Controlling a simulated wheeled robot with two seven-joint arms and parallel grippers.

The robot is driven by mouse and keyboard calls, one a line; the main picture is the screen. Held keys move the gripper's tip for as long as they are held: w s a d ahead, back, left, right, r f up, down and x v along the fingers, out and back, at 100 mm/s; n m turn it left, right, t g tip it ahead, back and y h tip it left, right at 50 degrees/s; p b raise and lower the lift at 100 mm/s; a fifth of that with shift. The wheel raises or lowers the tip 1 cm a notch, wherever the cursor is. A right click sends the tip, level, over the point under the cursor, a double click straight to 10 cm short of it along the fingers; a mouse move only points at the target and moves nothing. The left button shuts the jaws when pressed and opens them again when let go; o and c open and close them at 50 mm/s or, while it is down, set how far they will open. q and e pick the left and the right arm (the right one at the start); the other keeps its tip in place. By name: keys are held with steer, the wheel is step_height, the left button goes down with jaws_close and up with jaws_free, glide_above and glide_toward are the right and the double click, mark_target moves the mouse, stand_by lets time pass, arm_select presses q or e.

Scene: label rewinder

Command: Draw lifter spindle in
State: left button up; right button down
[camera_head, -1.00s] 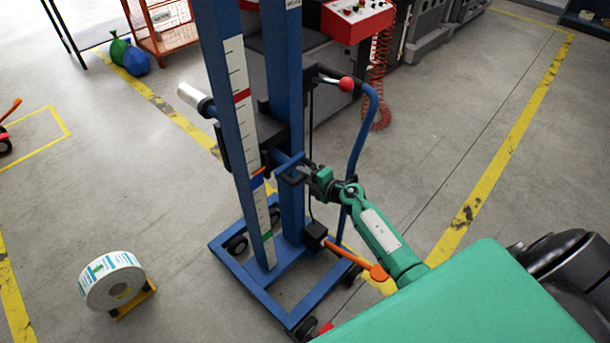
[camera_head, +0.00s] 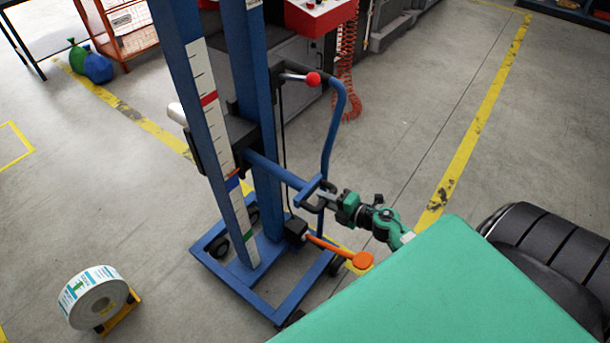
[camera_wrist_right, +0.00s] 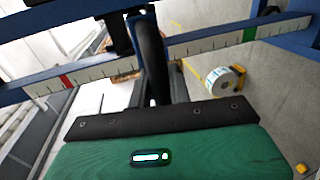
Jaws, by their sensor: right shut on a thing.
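The blue lifter (camera_head: 185,80) stands upright with a ruled scale on its mast. Its spindle's silver end (camera_head: 177,113) shows only a little to the left of the mast; the rest is hidden behind it. A blue rod (camera_head: 275,170) comes out of the black carriage (camera_head: 240,130) on the right side and ends in a blue handle loop (camera_head: 312,190). My right gripper (camera_head: 326,198) is shut on the handle loop. My left gripper is out of view.
A white label roll (camera_head: 92,296) rests on a yellow stand at lower left. The lifter's curved blue push bar (camera_head: 340,110), red-knobbed lever (camera_head: 312,79) and orange pedal (camera_head: 361,260) are close to my right arm. Open floor lies to the right.

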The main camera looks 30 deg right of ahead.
steer(key=f+v, duration=0.1)
steer(key=v, duration=0.5)
steer(key=shift+s+d+f, duration=0.15)
steer(key=shift+s+f, duration=0.05)
steer(key=shift+s, duration=0.05)
steer(key=c, duration=1.3)
jaws_free()
steer(key=shift+s+d, duration=0.1)
steer(key=shift+s, duration=0.1)
steer(key=shift+c, duration=0.2)
steer(key=shift+r, duration=0.1)
steer(key=shift+s+b, duration=0.1)
steer(key=shift+b, duration=0.2)
steer(key=b+v, duration=0.3)
steer(key=v, duration=1)
steer(key=shift+s+d, duration=0.2)
steer(key=shift+s, duration=0.15)
